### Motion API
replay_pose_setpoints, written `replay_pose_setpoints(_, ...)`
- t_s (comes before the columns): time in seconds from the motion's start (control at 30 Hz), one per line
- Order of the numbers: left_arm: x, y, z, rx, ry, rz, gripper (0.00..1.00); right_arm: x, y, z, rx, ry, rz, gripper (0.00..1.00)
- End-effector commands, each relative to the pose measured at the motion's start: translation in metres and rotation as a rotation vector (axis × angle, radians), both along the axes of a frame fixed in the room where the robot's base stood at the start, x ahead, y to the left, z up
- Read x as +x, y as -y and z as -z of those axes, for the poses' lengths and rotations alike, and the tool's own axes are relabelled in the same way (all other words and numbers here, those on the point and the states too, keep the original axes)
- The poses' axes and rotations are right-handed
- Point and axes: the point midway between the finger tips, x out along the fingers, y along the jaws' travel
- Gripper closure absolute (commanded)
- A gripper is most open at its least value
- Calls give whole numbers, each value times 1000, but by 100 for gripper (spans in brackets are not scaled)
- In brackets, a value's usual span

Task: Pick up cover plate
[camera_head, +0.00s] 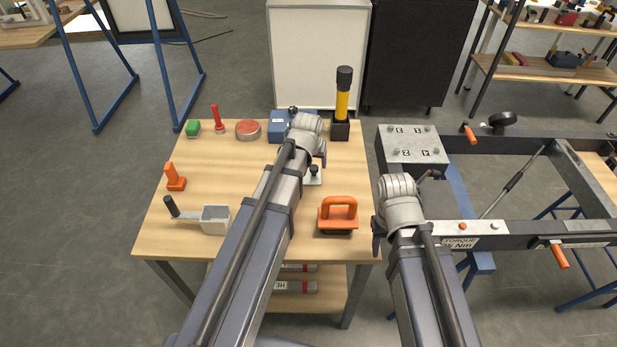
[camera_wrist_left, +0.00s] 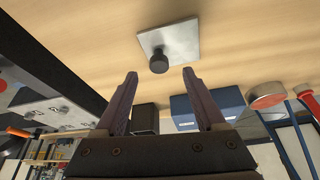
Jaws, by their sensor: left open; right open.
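The cover plate is a square silver plate (camera_wrist_left: 185,40) with a black knob, lying flat on the wooden table in the left wrist view. In the head view only part of the plate (camera_head: 313,181) shows, beside my left arm. My left gripper (camera_wrist_left: 160,73) is open and empty, with its fingers pointing toward the plate. The knob appears near the gap between the fingertips, apart from both fingers. My right gripper (camera_head: 378,232) is partly hidden by its own wrist, by the table's right edge, with nothing seen in it.
A dark metal frame (camera_head: 490,228) stands to the right.

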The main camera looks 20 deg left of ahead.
Motion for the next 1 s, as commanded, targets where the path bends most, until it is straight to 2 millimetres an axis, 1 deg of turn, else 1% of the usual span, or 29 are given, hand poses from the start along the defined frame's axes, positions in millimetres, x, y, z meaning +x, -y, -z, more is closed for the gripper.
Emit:
replay_pose_setpoints(0.03,3,0,11,0,0,0,28,0,0,11,0,0,0,50)
replay_pose_setpoints(0.23,13,0,35,0,0,0,28,0,0,35,0,0,0,50)
replay_pose_setpoints(0.33,15,0,40,0,0,0,28,0,0,40,0,0,0,50)
replay_pose_setpoints(0.57,15,0,38,0,0,0,28,0,0,38,0,0,0,50)
replay_pose_setpoints(0.67,15,0,38,0,0,0,38,0,0,38,0,0,0,50)
replay_pose_setpoints(1.0,15,0,38,0,0,0,77,0,0,38,0,0,0,50)
